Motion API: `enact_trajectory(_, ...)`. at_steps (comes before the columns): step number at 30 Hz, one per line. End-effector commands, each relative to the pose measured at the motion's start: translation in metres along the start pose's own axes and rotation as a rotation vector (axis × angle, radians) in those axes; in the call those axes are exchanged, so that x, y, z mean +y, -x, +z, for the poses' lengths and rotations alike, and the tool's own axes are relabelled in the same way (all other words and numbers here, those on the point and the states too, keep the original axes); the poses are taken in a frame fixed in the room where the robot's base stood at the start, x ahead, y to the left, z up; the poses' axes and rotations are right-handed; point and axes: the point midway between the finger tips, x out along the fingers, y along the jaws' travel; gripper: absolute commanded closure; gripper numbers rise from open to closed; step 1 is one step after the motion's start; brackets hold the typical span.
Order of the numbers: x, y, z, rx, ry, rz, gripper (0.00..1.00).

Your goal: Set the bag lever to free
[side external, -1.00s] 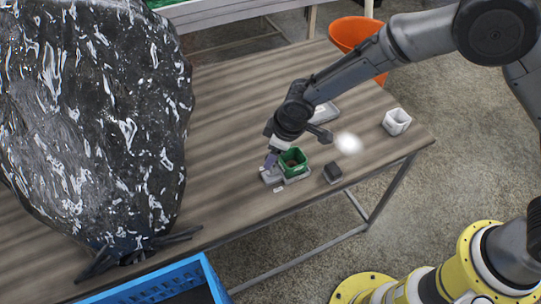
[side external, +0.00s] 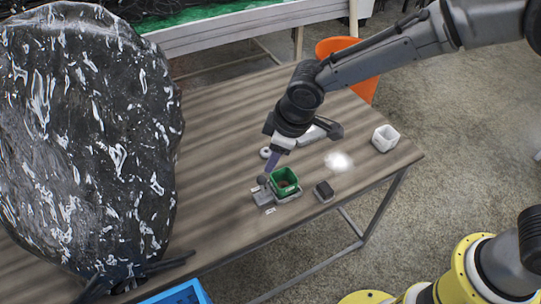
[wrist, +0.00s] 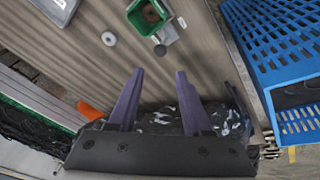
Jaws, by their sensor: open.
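A grey base (side external: 263,196) on the table carries a dark round knob (side external: 262,180), which looks like the lever. A green square box (side external: 285,181) stands beside it. The big black shiny bag (side external: 85,140) is at the left. The lever's markings are too small to read.
A small dark block (side external: 323,191) and a white cup (side external: 385,138) stand on the table's right. A grey ring (wrist: 108,39) lies near the base.

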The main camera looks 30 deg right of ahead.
Motion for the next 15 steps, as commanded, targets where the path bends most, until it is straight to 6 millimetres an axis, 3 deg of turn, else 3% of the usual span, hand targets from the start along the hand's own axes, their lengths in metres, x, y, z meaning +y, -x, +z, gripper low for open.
enact_trajectory(1, 0.000, 0.000, 0.003, -0.012, 0.016, -0.002, 0.61)
enact_trajectory(3, -0.002, 0.003, 0.006, -0.040, 0.046, -0.016, 0.74)
enact_trajectory(8, -0.004, 0.012, -0.019, -0.092, 0.095, -0.105, 1.00)
enact_trajectory(15, 0.007, -0.006, -0.068, -0.129, 0.119, -0.341, 1.00)
